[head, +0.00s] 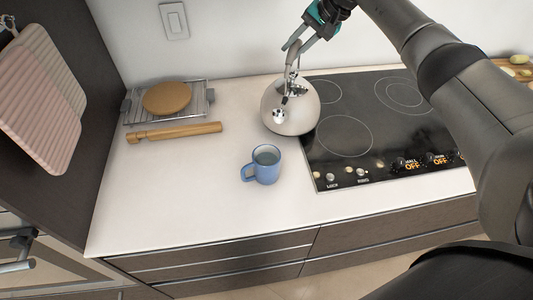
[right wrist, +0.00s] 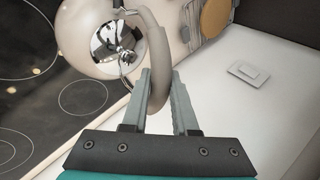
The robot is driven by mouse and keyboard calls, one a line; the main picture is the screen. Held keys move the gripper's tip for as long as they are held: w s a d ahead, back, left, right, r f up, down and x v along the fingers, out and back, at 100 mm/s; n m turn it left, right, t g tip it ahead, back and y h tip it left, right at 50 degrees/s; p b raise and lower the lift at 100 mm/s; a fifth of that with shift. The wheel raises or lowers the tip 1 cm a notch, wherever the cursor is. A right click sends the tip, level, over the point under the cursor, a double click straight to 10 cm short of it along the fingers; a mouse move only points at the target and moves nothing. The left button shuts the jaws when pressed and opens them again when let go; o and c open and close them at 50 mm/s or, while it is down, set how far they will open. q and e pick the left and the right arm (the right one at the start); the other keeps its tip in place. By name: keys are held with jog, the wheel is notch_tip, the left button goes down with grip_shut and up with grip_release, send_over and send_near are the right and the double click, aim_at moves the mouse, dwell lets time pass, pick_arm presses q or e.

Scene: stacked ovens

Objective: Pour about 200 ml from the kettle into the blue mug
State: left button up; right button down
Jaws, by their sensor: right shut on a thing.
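The round, cream-coloured kettle (head: 300,112) is at the left edge of the cooktop, behind the blue mug; its chrome spout points toward the front of the counter. I cannot tell whether its base touches the surface. My right gripper (head: 293,48) is shut on the kettle's handle from above. In the right wrist view, the fingers (right wrist: 160,95) close around the curved grey handle, with the kettle body (right wrist: 75,35) beyond it. The blue mug (head: 267,173) stands upright on the white counter, handle to the left, with greyish liquid visible inside. My left gripper is not in view.
The black cooktop (head: 380,115) lies right of the mug. A rolling pin (head: 175,132) and a wire rack (head: 207,105) with a round wooden board (head: 167,98) are at the back left. The counter (head: 170,200) left of the mug is clear.

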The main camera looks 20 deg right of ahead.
jog(key=shift+w+r, duration=0.1)
jog(key=shift+r, duration=0.25)
jog(key=shift+r+p, duration=1.4)
jog(key=shift+r, duration=1)
